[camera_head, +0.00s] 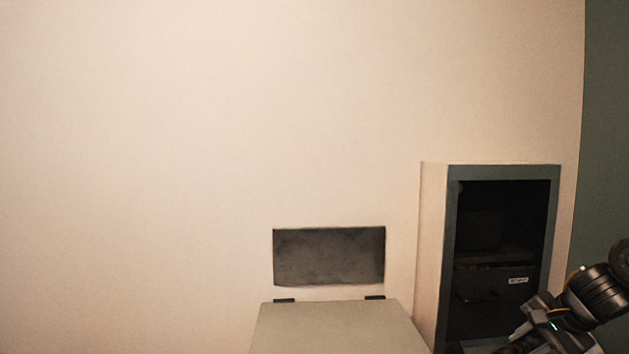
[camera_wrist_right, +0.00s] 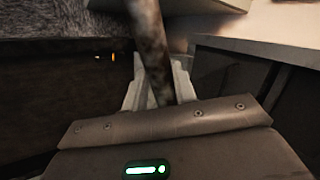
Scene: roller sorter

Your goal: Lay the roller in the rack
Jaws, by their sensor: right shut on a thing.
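A dark, mottled brown-grey roller (camera_wrist_right: 151,42) runs from the top of the right wrist view down between the fingers of my right gripper (camera_wrist_right: 158,82). The gripper is shut on it, with one pale finger on each side. The roller's far end is cut off by the top of the view. In the head view my right arm comes in at the bottom right, in front of the lower part of a cabinet. The roller cannot be made out there. I cannot make out a rack for certain in either view. My left gripper is not in view.
A tall grey-framed cabinet (camera_head: 449,240) with a dark, open-looking front and a small white label (camera_head: 518,280) stands at the right. Left of it is a pale box-like surface (camera_head: 330,325) below a dark wall panel (camera_head: 329,256). The wall at the left is bare.

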